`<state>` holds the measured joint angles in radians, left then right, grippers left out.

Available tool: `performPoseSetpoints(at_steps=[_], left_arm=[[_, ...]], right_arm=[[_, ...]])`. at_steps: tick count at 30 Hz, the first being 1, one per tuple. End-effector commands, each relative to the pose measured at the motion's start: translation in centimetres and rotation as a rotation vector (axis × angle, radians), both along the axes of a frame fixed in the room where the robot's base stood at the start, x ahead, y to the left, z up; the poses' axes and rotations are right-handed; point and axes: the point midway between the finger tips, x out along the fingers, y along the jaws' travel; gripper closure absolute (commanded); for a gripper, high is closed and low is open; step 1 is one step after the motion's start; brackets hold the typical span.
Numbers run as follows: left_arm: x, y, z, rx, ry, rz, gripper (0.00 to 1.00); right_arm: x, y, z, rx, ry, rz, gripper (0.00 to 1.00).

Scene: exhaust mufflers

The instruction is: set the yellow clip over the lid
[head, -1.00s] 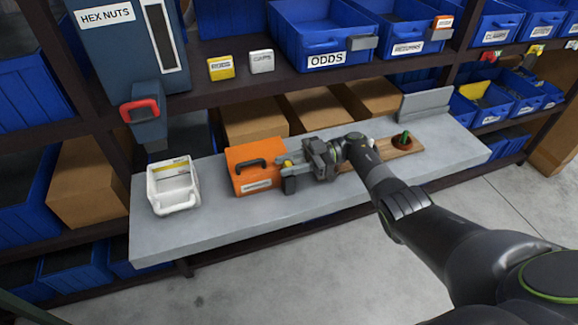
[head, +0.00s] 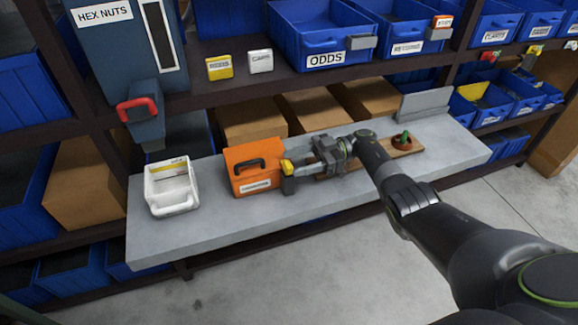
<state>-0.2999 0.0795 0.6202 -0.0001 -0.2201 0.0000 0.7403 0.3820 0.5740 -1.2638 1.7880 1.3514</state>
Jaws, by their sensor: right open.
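Any contact between fingers and clip is unclear. My left gripper is not in view.
A white bin (head: 172,190) stands left of the case under the hex nuts dispenser (head: 125,60). A wooden board (head: 400,148) with a reddish-brown bowl (head: 405,142) holding something green lies to the right. The bench front (head: 230,225) is clear. Shelves with blue bins stand behind.

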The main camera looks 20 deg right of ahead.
Motion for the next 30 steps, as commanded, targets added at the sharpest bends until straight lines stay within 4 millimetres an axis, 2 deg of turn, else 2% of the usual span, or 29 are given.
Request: performPoseSetpoints(at_steps=[1,6,12,18,30], left_arm=[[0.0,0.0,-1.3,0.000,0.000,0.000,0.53],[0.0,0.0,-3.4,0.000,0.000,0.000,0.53],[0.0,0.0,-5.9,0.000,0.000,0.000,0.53],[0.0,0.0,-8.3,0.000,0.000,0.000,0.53],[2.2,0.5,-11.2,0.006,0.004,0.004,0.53]], right_arm=[[0.1,-1.4,-0.7,-0.004,0.000,-0.002,0.47],[0.3,-5.2,-0.7,-0.003,0.000,-0.002,0.47],[0.5,-8.9,-0.6,-0.002,-0.002,-0.003,0.47],[0.6,-11.6,-0.6,-0.001,-0.002,-0.002,0.47],[0.8,-13.5,-0.6,-0.001,-0.003,-0.002,0.47]])
